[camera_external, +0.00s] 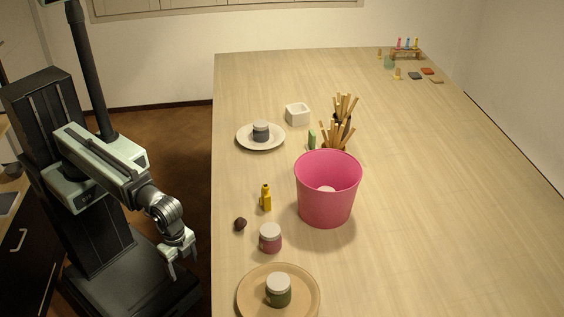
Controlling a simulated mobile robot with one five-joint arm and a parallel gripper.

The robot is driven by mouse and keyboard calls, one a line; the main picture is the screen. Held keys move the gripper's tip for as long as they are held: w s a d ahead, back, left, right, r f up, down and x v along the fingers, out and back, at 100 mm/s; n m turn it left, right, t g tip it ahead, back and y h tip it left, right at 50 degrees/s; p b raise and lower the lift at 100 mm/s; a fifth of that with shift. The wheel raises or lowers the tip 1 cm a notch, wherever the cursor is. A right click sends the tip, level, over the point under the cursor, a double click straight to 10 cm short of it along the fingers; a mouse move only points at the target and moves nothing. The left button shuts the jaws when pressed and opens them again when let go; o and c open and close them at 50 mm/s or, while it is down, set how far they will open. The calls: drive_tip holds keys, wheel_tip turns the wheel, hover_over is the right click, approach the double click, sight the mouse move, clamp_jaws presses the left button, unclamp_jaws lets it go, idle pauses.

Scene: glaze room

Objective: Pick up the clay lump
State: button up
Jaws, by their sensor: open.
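A small dark brown lump (240,224), which looks like the clay lump, lies on the table near its left edge. A yellow bottle stands behind it to the right and a pink jar in front of it to the right. My gripper (181,262) is open and empty, pointing down. It is to the left of the lump, outside the table's left edge and apart from the lump.
Close to the lump are the yellow bottle (265,198), the pink jar (270,239) and a large pink bucket (328,200). A round tan board (250,294) holds a green jar (278,289). A plate (246,146) with a grey jar stands farther back.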

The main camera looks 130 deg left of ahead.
drive_tip(key=w+d+r+m+t+y+p, duration=0.3)
drive_tip(key=w+d+r+m, duration=0.35)
drive_tip(key=w+m, duration=0.3)
drive_tip(key=w+d+r+m+t+y+p, duration=0.3)
drive_tip(key=w+d+r+m, duration=0.4)
drive_tip(key=m, duration=0.3)
drive_tip(key=m+g+y+b, duration=0.1)
drive_tip(key=g+y+b, duration=0.25)
drive_tip(key=y, duration=0.35)
approach(236, 225)
drive_tip(key=shift+w+a+f+t, duration=0.1)
drive_tip(key=shift+a+f+t, duration=0.35)
drive_tip(key=shift+a+f, duration=0.35)
drive_tip(key=shift+a+r, duration=0.2)
drive_tip(key=shift+a, duration=0.15)
drive_tip(key=b+x, duration=0.3)
drive_tip(key=x, duration=0.4)
drive_tip(key=shift+a+f, duration=0.2)
drive_tip(key=shift+a, duration=0.05)
drive_tip(key=shift+r, duration=0.1)
clamp_jaws()
